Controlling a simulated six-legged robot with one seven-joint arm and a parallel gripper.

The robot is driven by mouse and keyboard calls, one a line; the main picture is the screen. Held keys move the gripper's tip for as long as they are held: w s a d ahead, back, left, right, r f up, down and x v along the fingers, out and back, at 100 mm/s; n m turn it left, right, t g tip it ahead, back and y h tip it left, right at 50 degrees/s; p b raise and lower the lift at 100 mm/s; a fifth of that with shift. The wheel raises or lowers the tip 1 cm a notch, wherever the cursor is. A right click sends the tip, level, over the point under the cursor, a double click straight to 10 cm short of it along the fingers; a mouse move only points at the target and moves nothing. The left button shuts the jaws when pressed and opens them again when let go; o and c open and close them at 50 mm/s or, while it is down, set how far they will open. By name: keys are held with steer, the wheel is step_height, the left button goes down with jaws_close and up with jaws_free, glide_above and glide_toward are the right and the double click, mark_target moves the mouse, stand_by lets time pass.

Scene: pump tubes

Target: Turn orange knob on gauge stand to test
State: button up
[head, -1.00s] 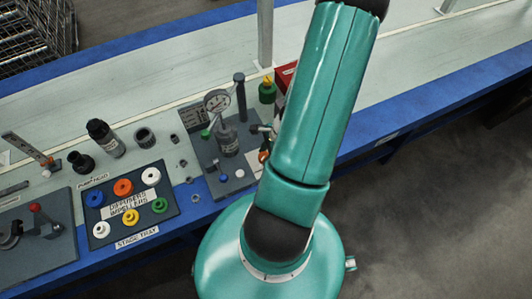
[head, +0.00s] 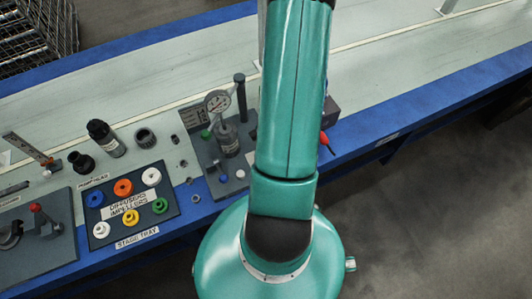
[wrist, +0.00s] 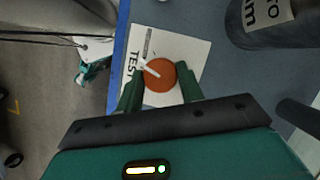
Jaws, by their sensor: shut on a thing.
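The orange knob (wrist: 160,76) shows in the wrist view as a round disc with a white pointer line. The line points up and left, towards the word TEST on the white label (wrist: 188,50) under the knob. My gripper (wrist: 160,88) is shut on the knob, a green finger at each side. In the head view the gauge stand (head: 205,160) carries a round white-faced gauge (head: 217,101). My arm hides the knob and my gripper there.
The stage tray (head: 95,236) with several coloured impellers lies left of the stand. A red-tipped thing (head: 326,140) shows right of my arm. In the wrist view a dark labelled cylinder (wrist: 250,25) stands right of the knob.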

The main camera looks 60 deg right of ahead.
steer(key=n+g, duration=0.1)
steer(key=n, duration=0.2)
steer(key=shift+w+n, duration=0.1)
steer(key=shift+n, duration=0.2)
steer(key=shift+g, duration=0.3)
steer(key=o, duration=1)
steer(key=v, duration=1.3)
steer(key=shift+r, duration=0.45)
